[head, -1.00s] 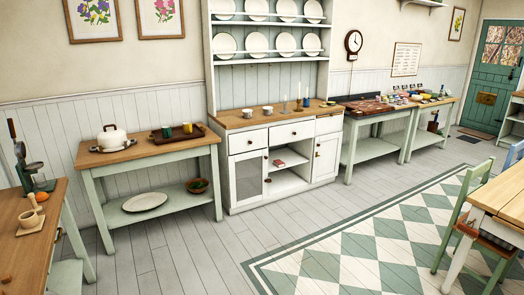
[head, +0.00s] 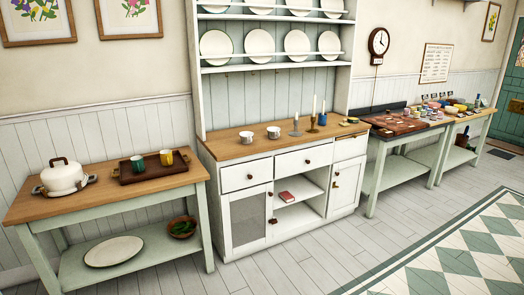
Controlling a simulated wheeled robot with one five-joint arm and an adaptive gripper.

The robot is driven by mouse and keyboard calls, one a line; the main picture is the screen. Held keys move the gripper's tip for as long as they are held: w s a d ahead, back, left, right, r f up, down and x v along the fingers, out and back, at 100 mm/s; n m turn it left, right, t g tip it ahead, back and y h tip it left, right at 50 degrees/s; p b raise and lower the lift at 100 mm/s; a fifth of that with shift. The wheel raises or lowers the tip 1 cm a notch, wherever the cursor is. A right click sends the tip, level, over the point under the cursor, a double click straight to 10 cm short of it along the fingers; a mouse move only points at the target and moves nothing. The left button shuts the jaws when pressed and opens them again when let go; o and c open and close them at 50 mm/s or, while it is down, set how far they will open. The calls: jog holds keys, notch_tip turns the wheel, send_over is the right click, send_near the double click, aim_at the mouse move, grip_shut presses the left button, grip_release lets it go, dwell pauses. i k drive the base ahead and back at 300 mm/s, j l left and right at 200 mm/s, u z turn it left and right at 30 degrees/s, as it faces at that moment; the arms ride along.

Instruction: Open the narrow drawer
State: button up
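The white dresser (head: 230,225) stands against the wall in the middle of the head view, with a row of drawers under its wooden top. The left drawer (head: 236,180) and the middle drawer (head: 290,165) look wider. The right drawer (head: 348,148), above the right-hand door (head: 346,190), looks the narrowest. All three drawers look shut. The right drawer's knob is too small to make out clearly. My gripper is not in view.
A side table (head: 30,212) with a white pot (head: 64,178) stands left of the dresser. A long worktable (head: 376,180) stands to its right. Cups (head: 246,137) and candlesticks (head: 314,125) stand on the dresser top. The floor (head: 300,265) before it is clear.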

aim_at(248, 174)
jog(key=i+l+u, duration=0.1)
jog(key=i+u, duration=0.3)
jog(key=i+l+u, duration=0.35)
jog(key=i, duration=0.15)
jog(key=i+l+u, duration=0.25)
jog(key=i+u, duration=0.15)
jog(key=i+l+u, duration=0.2)
jog(key=u, duration=0.15)
jog(key=i+l+u, duration=0.2)
jog(key=l+u, duration=0.2)
jog(key=i+l+u, duration=0.15)
jog(key=l+u, duration=0.6)
jog(key=i+l+u, duration=0.1)
jog(key=l+u, duration=0.25)
jog(key=k+l+u, duration=0.1)
jog(key=l+u, duration=0.25)
jog(key=l, duration=0.45)
